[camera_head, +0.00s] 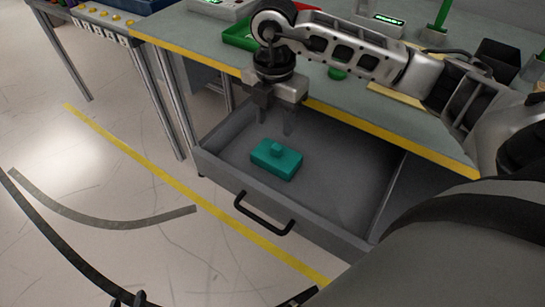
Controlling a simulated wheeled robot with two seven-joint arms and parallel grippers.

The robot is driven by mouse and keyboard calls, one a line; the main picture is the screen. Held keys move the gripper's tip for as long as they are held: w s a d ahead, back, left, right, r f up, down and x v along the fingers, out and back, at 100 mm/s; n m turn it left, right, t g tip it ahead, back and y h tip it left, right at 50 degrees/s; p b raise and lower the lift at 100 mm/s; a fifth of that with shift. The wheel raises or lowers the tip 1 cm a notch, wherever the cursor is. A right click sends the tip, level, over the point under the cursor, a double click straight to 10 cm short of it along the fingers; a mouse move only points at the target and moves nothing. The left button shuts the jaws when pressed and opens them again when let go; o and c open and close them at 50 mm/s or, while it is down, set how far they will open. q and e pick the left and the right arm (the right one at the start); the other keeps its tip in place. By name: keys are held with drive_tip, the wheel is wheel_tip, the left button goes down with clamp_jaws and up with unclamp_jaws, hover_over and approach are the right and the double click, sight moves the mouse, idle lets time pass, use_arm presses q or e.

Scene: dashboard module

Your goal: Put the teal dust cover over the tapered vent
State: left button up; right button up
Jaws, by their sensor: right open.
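The teal dust cover (289,164), a small block with a knob on top, lies on the floor of the open grey drawer (345,185). My right gripper (275,121) points down above the drawer, just behind the cover in the picture. Its two fingers are apart, with nothing between them, and it does not appear to touch the cover. I cannot make out the tapered vent; my right arm hides part of the table top.
The drawer has a black handle (264,214) on its front wall. Above it is a table (190,35) with a yellow edge, holding a green tray (238,36) and several devices.

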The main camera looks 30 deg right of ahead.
sight(273, 158)
wheel_tip(273, 158, down, 10)
drive_tip(key=shift+w+r, duration=0.15)
clamp_jaws()
idle(0.4)
